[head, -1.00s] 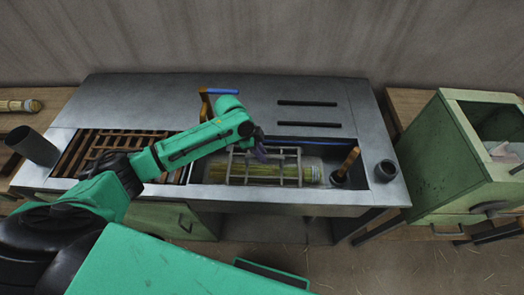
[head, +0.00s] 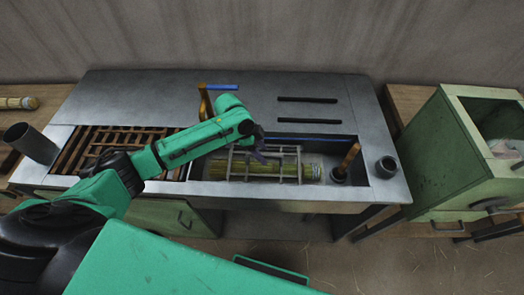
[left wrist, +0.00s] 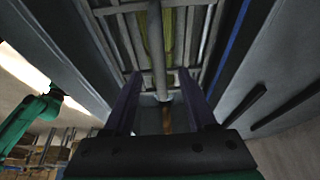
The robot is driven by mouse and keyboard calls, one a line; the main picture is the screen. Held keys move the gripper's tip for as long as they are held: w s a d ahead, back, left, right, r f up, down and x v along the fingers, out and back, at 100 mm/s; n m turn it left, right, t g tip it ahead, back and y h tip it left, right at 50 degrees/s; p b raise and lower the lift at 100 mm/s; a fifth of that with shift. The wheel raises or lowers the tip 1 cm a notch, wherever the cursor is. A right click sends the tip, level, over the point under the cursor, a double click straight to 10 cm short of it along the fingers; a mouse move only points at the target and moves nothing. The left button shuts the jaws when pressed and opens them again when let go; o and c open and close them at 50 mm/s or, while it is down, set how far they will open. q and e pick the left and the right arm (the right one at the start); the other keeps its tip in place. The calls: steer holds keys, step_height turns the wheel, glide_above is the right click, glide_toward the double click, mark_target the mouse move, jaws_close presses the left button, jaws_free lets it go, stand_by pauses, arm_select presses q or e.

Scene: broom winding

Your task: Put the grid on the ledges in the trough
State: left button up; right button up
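The grey metal grid (head: 299,163) lies over a straw bundle (head: 312,172) in the long trough (head: 322,151) of the metal bench. Whether it rests on the ledges cannot be made out. My left gripper (head: 260,151) is over the grid's back edge, pointing down. In the left wrist view its two dark purple fingers (left wrist: 160,85) stand apart. A round grey bar of the grid (left wrist: 157,45) runs between them, with a visible gap on each side. My right gripper is out of view.
A brown slatted rack (head: 95,145) is left of the trough. An orange-brown handle (head: 348,158) stands at the trough's right end, beside a dark cup (head: 386,167). A green cabinet (head: 440,150) is at the right.

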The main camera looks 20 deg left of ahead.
arm_select(q)
steer(key=shift+f, duration=0.15)
steer(key=shift+a, duration=0.1)
steer(key=d+p+v, duration=0.1)
steer(key=p+v, duration=0.2)
steer(key=v, duration=0.7)
steer(key=d+r+p+v, duration=0.1)
steer(key=p+v, duration=0.3)
steer(key=v, duration=0.7)
steer(key=shift+w+d+r, duration=0.15)
steer(key=shift+w+d, duration=0.2)
